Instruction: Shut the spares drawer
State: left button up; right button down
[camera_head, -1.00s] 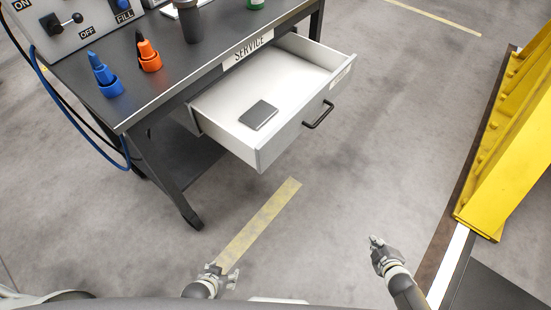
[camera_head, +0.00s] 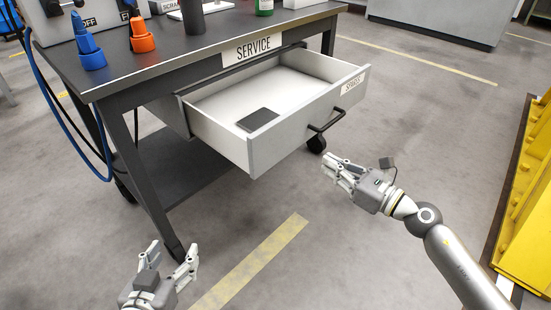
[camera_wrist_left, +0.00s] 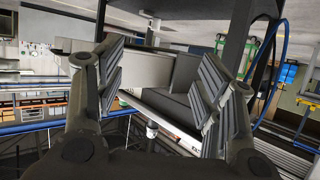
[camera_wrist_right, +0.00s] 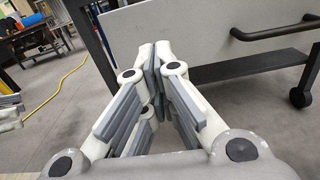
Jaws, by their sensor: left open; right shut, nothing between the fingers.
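The spares drawer (camera_head: 225,148) is pulled out of the dark service bench. It is a light grey box with a "SPARES" label and a black bar handle (camera_head: 326,121) on its front. A flat dark grey block (camera_head: 258,119) lies inside. My right gripper (camera_head: 331,163) is shut and empty, below and in front of the handle, apart from it. In the right wrist view, the drawer front (camera_wrist_right: 190,30) and handle (camera_wrist_right: 270,32) are beyond the shut fingers (camera_wrist_right: 152,80). My left gripper (camera_head: 168,252) is open and empty, low at the left by the bench leg.
The service bench (camera_head: 150,65) carries a blue bottle (camera_head: 88,45), an orange bottle (camera_head: 141,36) and a control box (camera_head: 75,15). Blue and black hoses hang at its left. A yellow steel structure (camera_head: 525,200) stands at the right. The floor before the drawer is clear.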

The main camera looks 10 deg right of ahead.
send_near(279, 137)
jog(key=x, duration=0.5)
jog(key=shift+w+a, duration=0.3)
pick_arm(q)
jog(key=shift+r, duration=0.4)
pick_arm(e)
jog(key=shift+x, duration=0.75)
pick_arm(q)
jog(key=shift+w, duration=0.1)
pick_arm(e)
jog(key=shift+r, duration=0.1)
